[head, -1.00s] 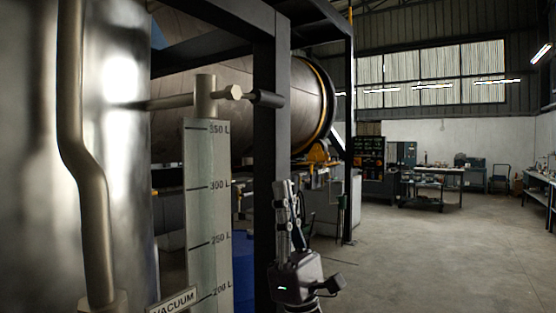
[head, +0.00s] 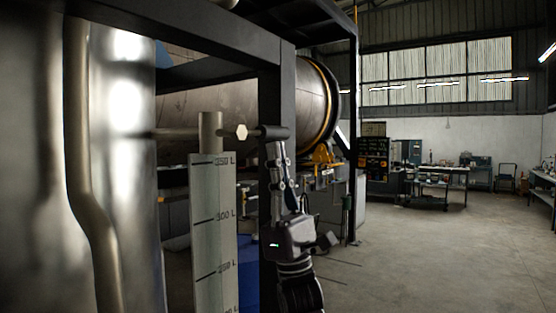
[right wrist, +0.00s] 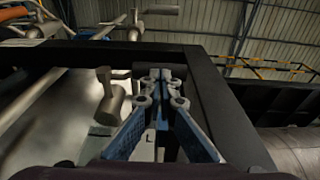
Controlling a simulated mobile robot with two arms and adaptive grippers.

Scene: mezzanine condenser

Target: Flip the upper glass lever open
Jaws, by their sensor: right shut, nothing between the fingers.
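The upper glass lever (head: 268,131) is a short dark handle with a pale hex nut, pointing right from the metal fitting (head: 210,132) at the top of the level gauge (head: 213,230). It looks roughly level. My right gripper (head: 275,148) is upright, shut and empty, with its tips just below the lever's dark handle. I cannot tell whether they touch it. In the right wrist view my blue-grey fingers (right wrist: 160,76) are together, in front of a dark part that seems to be the handle. My left gripper is not in view.
A black frame post (head: 270,200) stands close behind the lever and my right gripper. A shiny tank with a bent pipe (head: 95,220) fills the left. A large horizontal drum (head: 310,105) lies behind the frame. The floor (head: 410,260) at right is clear.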

